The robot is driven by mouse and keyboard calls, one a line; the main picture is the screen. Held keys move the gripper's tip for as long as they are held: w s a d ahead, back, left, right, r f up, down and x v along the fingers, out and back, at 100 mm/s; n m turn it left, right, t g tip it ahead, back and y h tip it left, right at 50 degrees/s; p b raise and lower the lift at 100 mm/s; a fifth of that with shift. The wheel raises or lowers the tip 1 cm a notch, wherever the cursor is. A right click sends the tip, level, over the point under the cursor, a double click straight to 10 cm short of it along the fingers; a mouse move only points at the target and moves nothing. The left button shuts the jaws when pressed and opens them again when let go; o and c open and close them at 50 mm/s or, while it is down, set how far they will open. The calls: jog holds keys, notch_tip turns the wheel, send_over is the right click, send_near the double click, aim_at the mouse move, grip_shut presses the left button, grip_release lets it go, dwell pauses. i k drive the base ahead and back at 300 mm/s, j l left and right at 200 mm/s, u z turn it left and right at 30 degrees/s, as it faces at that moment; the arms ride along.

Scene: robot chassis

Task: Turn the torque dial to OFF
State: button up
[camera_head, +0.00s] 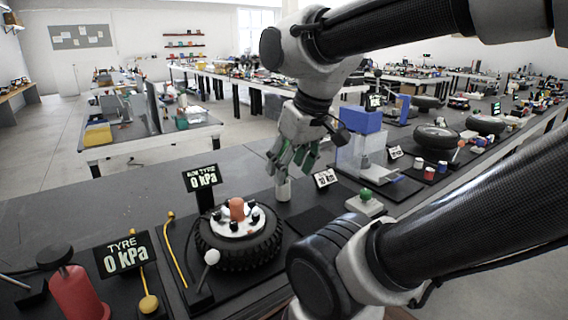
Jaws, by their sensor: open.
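My gripper (291,166) hangs from the arm near the middle of the picture, with dark green fingers pointing down. It is open. A short pale upright cylinder (283,190) stands on the dark bench directly below the fingers. I cannot tell whether the fingers touch it. A small black sign with white text (325,178) stands just right of it, too small to read surely. No part is clearly marked as the torque dial, and no OFF mark is readable.
A red pump (77,292) is at the left corner. A green knob (365,194) and a blue-and-white block (361,150) stand to the right.

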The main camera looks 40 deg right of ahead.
aim_at(364, 193)
jog(key=z, duration=1.55)
jog(key=i+l+u, duration=0.15)
jog(key=l, duration=0.15)
jog(key=i+l+u, duration=0.15)
jog(key=l, duration=0.15)
